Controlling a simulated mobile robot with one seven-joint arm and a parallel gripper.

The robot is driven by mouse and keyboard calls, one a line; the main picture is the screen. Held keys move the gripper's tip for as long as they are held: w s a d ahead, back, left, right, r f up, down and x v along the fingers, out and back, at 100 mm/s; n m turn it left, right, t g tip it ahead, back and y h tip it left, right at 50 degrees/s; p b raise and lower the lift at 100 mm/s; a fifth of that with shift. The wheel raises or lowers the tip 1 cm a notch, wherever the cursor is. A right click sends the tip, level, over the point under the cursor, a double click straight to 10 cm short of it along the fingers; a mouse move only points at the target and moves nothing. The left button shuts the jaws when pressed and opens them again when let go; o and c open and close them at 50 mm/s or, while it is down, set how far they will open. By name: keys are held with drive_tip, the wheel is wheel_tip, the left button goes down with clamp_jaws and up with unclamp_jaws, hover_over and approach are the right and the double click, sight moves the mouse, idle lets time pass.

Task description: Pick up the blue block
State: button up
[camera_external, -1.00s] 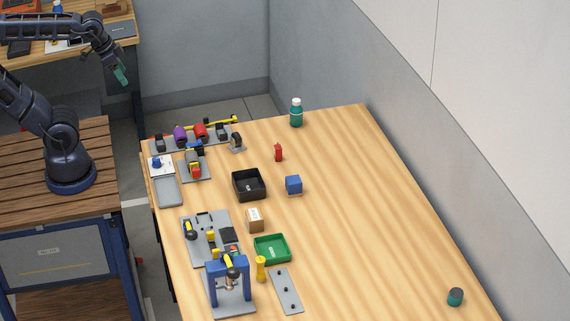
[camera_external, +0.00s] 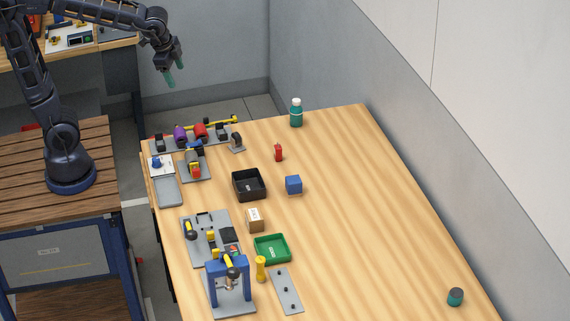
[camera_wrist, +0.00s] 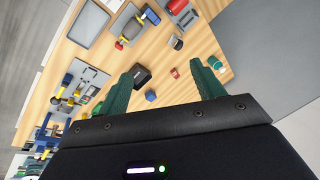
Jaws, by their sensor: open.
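The blue block (camera_external: 293,185) is a small cube on the wooden table, just right of the black tray (camera_external: 248,184). It also shows in the wrist view (camera_wrist: 151,96), between and beyond my fingers, to the right of and below the black tray (camera_wrist: 141,77). My gripper (camera_external: 174,76) has green fingers and is held high above and beyond the table's far left corner, well away from the block. In the wrist view my gripper (camera_wrist: 165,85) has its two fingers spread wide with nothing between them.
Near the block stand a red object (camera_external: 278,153), a cardboard box (camera_external: 255,220) and a green tray (camera_external: 272,249). A teal bottle (camera_external: 296,113) stands at the far edge. Fixtures and a blue press (camera_external: 229,280) fill the left side. The table's right part is mostly clear.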

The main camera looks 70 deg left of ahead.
drive_tip(key=w+d+f+m+g, duration=0.1)
drive_tip(key=w+d+f+m, duration=0.25)
drive_tip(key=w, duration=0.45)
drive_tip(key=w+d+f+m, duration=0.2)
drive_tip(key=w+d+f, duration=0.25)
drive_tip(key=w, duration=0.35)
drive_tip(key=m+g+h, duration=0.2)
drive_tip(key=m+h, duration=0.3)
drive_tip(key=m, duration=0.2)
approach(294, 179)
drive_tip(key=shift+w+d+f, duration=0.1)
drive_tip(key=shift+d+f, duration=0.45)
drive_tip(key=shift+f, duration=0.15)
drive_tip(key=x, duration=0.5)
drive_tip(key=shift+a+x, duration=0.15)
drive_tip(key=shift+x, duration=1.2)
drive_tip(key=shift+a+x, duration=0.15)
drive_tip(key=shift+x, duration=1.2)
drive_tip(key=c, duration=1.1)
